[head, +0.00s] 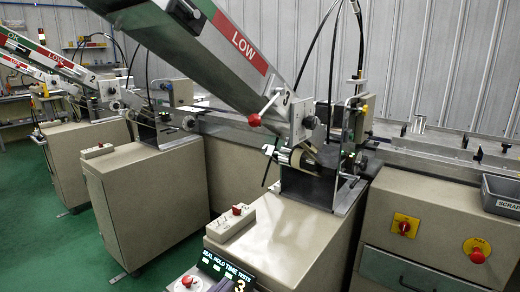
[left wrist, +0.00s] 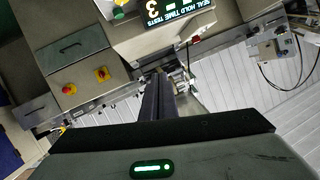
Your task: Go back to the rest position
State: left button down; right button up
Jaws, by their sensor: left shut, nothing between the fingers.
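My left gripper (left wrist: 158,88) shows in the left wrist view as two dark fingers pressed together, with nothing between them. It points toward the wrapping machine, whose picture is upside down in that view. My right gripper is in neither view. The machine's inclined chute (head: 215,45) with a red LOW label ends at a roller unit (head: 297,157) on the beige cabinet in the head view.
A display (head: 226,272) reading SEAL HOLD TIME TESTS stands at the front; it also shows in the left wrist view (left wrist: 180,10). A control box (head: 230,222) sits on the near cabinet. A grey SCRAP bin (head: 500,205) is at the right. Green floor (head: 35,220) is open at the left.

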pick_arm(q)
jog(key=s+a+f+n+g+y, duration=0.1)
jog(key=s+a+f+n, duration=0.1)
jog(key=s+f, duration=0.5)
jog(key=s+a+f+n+g, duration=0.1)
jog(key=s+a+f+g, duration=0.1)
jog(key=s+f, duration=0.5)
jog(key=s+a+f+n+g+y, duration=0.1)
jog(key=s+a+f, duration=0.3)
jog(key=f, duration=1.1)
jog(key=s+n+g, duration=0.1)
jog(key=s, duration=0.2)
jog(key=shift+a+f+n+y, duration=0.3)
